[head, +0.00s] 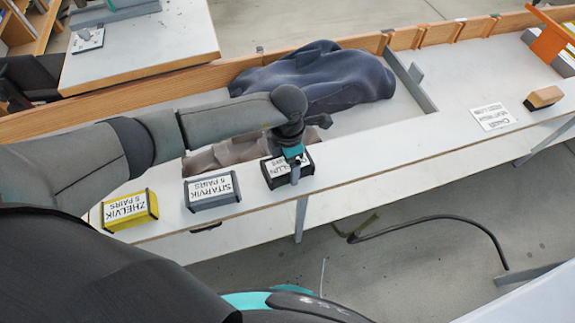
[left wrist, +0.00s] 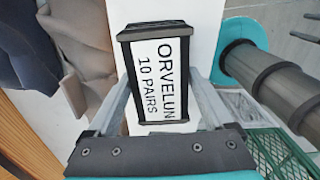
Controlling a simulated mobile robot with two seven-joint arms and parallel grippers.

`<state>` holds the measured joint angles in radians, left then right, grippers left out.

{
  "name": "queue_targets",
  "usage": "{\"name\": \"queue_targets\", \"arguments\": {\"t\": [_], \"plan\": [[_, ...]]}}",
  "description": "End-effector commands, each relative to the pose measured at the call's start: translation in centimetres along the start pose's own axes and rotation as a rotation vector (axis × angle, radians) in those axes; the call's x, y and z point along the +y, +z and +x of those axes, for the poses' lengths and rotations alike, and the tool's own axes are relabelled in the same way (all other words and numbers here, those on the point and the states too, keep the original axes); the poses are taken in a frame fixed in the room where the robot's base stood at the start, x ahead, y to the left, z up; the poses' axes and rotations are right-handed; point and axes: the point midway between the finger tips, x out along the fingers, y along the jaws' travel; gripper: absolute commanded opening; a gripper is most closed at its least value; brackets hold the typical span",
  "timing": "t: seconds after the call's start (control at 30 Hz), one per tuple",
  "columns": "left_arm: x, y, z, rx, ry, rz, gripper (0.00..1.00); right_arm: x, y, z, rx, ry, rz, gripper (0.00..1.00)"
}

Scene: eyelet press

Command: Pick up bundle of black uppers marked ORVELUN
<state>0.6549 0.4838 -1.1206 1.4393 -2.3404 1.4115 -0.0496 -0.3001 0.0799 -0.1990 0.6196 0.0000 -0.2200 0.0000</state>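The black bundle with the white label ORVELUN, 10 PAIRS (left wrist: 158,80) sits between the fingers in the left wrist view. In the head view the same bundle (head: 275,178) rests on the white bench near its front edge, partly covered by my gripper. My left gripper (head: 292,172) points down over it, with one finger along its near side. In the left wrist view the left gripper (left wrist: 159,85) has a finger on each long side of the bundle, close to its sides. Whether they press on it is not clear. My right gripper is not in view.
A grey SITARVIK bundle (head: 211,190) and a yellow ZHELVIK bundle (head: 129,210) stand to the left on the bench. A dark cloth heap (head: 315,75) lies behind. A white card (head: 493,117) and a tan-topped block (head: 544,98) are at the right, with bare bench between.

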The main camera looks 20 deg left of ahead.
Motion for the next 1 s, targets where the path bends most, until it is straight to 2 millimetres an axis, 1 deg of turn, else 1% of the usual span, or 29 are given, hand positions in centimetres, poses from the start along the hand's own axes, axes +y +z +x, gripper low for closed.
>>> {"name": "queue_targets", "arguments": {"t": [0.03,0.07,0.53,0.83,0.93,1.0], "plan": [[0.0,0.0,0.0,0.000,0.000,0.000,0.64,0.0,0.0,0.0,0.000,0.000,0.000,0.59],[0.0,0.0,0.0,0.000,0.000,0.000,0.61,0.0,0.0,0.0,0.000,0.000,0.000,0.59],[0.1,0.0,-0.1,0.000,0.001,-0.001,0.08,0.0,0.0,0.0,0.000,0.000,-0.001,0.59],[0.1,0.1,-0.3,-0.002,0.001,0.000,0.07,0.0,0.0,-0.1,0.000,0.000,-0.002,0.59],[0.1,0.1,-0.9,-0.002,0.002,0.000,0.07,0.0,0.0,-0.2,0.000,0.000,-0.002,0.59],[0.2,0.1,-1.6,-0.004,0.003,0.001,0.07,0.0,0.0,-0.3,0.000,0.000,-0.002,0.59]]}}
